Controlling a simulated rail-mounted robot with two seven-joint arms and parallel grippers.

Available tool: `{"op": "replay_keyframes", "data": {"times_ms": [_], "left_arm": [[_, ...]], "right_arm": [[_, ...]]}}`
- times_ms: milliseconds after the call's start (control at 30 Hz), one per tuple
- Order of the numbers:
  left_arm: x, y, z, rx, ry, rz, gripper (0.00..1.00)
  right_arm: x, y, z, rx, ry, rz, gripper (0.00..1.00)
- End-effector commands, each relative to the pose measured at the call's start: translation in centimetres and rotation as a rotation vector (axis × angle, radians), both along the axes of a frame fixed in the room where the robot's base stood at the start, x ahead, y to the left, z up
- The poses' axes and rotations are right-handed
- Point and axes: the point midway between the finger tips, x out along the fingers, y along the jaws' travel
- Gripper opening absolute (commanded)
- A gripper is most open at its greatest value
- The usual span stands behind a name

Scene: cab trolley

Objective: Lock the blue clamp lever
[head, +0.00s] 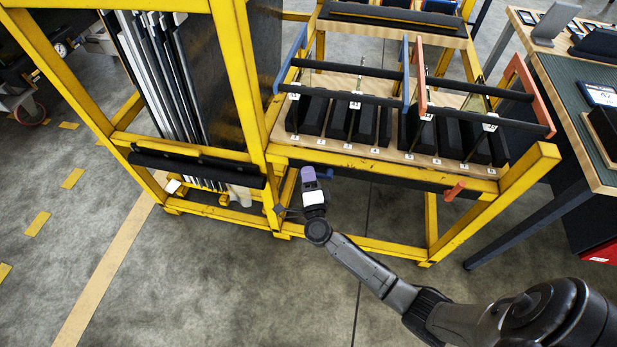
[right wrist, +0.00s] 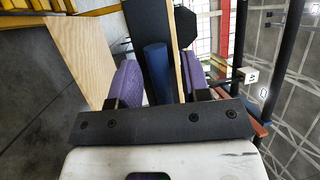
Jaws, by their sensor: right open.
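The blue clamp lever (right wrist: 157,72) shows in the right wrist view as a dark blue rod, between the two purple finger pads of my right gripper (right wrist: 160,82). The gripper is open, with a gap visible on the left side of the rod; contact on the right side is unclear. In the head view my right gripper (head: 309,180) is below the front edge of the yellow trolley's shelf. Only a small bit of the blue lever (head: 328,173) shows beside it; the rest is hidden by the gripper. My left gripper is not in view.
An orange lever (head: 455,190) sticks out further right under the same yellow front beam (head: 400,168). Black blocks in numbered slots stand on the shelf, under blue and orange frames. Upright panels (head: 160,70) stand at left. The floor in front is clear.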

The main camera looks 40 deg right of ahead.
Motion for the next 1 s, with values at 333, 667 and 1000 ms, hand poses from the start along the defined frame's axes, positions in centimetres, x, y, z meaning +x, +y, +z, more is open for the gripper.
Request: {"op": "replay_keyframes", "data": {"times_ms": [333, 667, 1000], "left_arm": [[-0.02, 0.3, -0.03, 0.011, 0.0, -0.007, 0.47], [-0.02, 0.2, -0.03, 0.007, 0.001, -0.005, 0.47], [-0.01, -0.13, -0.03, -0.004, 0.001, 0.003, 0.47]], "right_arm": [[0.0, -0.04, 0.01, 0.0, 0.0, 0.0, 0.33], [-0.01, -0.03, -0.01, 0.0, 0.0, 0.0, 0.01], [-0.03, -0.04, -0.01, 0.001, -0.001, -0.001, 0.0]]}}
